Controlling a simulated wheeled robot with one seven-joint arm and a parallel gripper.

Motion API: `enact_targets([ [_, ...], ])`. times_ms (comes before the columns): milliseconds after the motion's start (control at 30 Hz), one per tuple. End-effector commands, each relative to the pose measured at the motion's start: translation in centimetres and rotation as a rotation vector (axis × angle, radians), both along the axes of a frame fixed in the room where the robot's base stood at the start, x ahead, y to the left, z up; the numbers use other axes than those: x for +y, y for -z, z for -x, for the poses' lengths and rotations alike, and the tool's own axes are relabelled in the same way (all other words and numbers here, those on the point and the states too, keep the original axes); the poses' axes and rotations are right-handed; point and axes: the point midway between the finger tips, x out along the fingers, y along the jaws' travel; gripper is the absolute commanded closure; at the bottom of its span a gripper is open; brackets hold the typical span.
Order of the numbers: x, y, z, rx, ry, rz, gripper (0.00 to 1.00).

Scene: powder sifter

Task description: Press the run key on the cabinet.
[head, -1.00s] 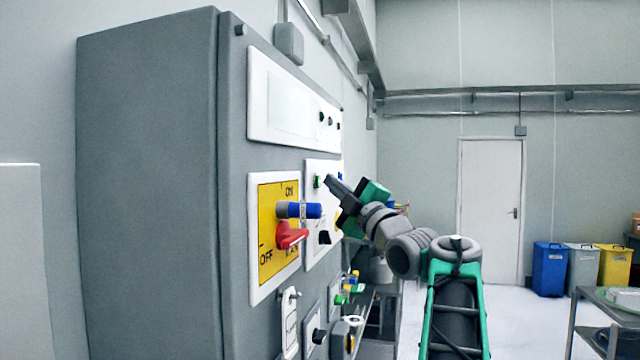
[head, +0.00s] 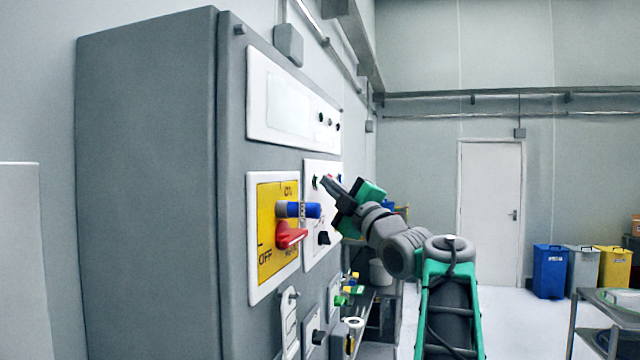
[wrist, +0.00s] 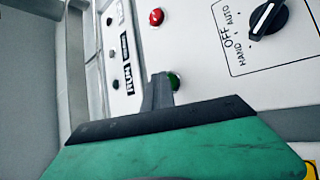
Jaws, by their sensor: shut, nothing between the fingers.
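The grey cabinet (head: 150,190) carries a white control panel with a green key (head: 316,183) near its upper left. In the wrist view this green key (wrist: 174,80) is a round button with its left part hidden by my fingertips. A black label reading RUN (wrist: 128,78) is to its left in that view. My gripper (head: 324,181) is shut and empty, its tips pointing at the panel right at the green key. The closed fingertips also show in the wrist view (wrist: 160,80). I cannot tell whether they touch the key.
A yellow switch plate (head: 265,240) with a red handle (head: 291,235) and a blue padlock-like part (head: 299,210) juts out nearer me. A black HAND/OFF/AUTO selector (wrist: 268,18) and a red button (wrist: 156,17) are near the key.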

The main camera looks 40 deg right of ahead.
Motion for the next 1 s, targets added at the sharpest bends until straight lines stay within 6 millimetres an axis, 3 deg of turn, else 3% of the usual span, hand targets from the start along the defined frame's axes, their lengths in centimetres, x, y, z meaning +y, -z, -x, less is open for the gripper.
enact_targets([
  [667, -1.2, 0.0, 1.5, 0.0, 0.001, 0.0, 1.0],
  [1000, -3.2, 0.1, 4.1, 0.0, 0.003, 0.001, 1.0],
])
